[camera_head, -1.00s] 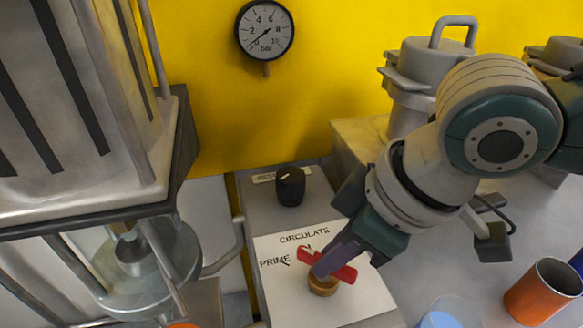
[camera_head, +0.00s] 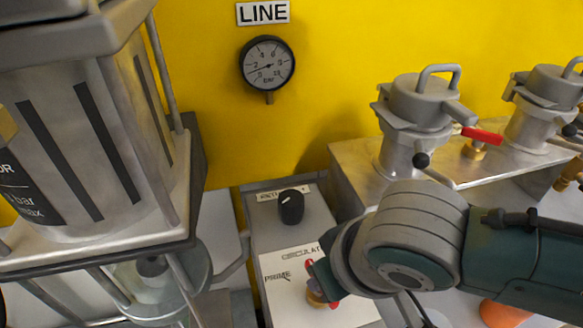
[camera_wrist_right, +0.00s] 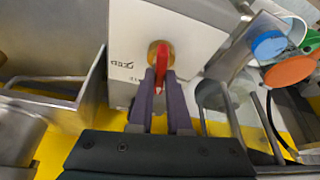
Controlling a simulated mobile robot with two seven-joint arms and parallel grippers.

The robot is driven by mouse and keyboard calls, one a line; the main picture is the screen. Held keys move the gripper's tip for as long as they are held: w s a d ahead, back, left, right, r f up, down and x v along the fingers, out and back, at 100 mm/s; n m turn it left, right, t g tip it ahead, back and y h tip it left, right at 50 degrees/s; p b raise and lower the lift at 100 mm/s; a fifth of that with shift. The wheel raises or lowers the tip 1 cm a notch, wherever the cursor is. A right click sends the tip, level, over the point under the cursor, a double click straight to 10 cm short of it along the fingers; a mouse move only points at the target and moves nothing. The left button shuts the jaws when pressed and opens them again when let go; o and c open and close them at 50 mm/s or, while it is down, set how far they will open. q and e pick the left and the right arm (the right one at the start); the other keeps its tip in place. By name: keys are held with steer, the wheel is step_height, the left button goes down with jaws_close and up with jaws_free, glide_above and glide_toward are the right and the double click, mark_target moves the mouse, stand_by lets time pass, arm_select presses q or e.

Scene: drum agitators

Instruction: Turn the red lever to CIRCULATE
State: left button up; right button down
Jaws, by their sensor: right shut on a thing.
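The red lever (camera_head: 309,267) sits on a brass stem (camera_head: 316,298) on a white label plate (camera_head: 275,300). The plate reads CIRCULATE above the lever and PRIME to its left. In the head view its upper end lies just below the CIRCULATE lettering; its lower end shows at lower right, and my gripper hides the middle. My right gripper (camera_head: 320,281) is shut on the lever. In the right wrist view the two purple fingers (camera_wrist_right: 161,88) pinch the red lever (camera_wrist_right: 160,72) from both sides. My left gripper is out of view.
A black knob (camera_head: 291,206) stands behind the plate. A pressure gauge (camera_head: 267,64) hangs on the yellow wall. A metal hopper frame (camera_head: 186,185) stands at left. Lidded grey pots (camera_head: 418,103) and another red-handled valve (camera_head: 482,136) are at right. An orange cup (camera_head: 505,313) stands in front.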

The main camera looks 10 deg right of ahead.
steer(key=shift+a+m+h+p, duration=0.1)
steer(key=shift+m+h+p, duration=0.45)
steer(key=shift+m, duration=0.55)
steer(key=c, duration=0.9)
jaws_free()
steer(key=shift+o, duration=0.2)
steer(key=shift+r, duration=0.1)
steer(key=p+v, duration=0.3)
steer(key=v, duration=0.6)
steer(key=shift+s+r, duration=0.3)
steer(key=shift+s, duration=0.05)
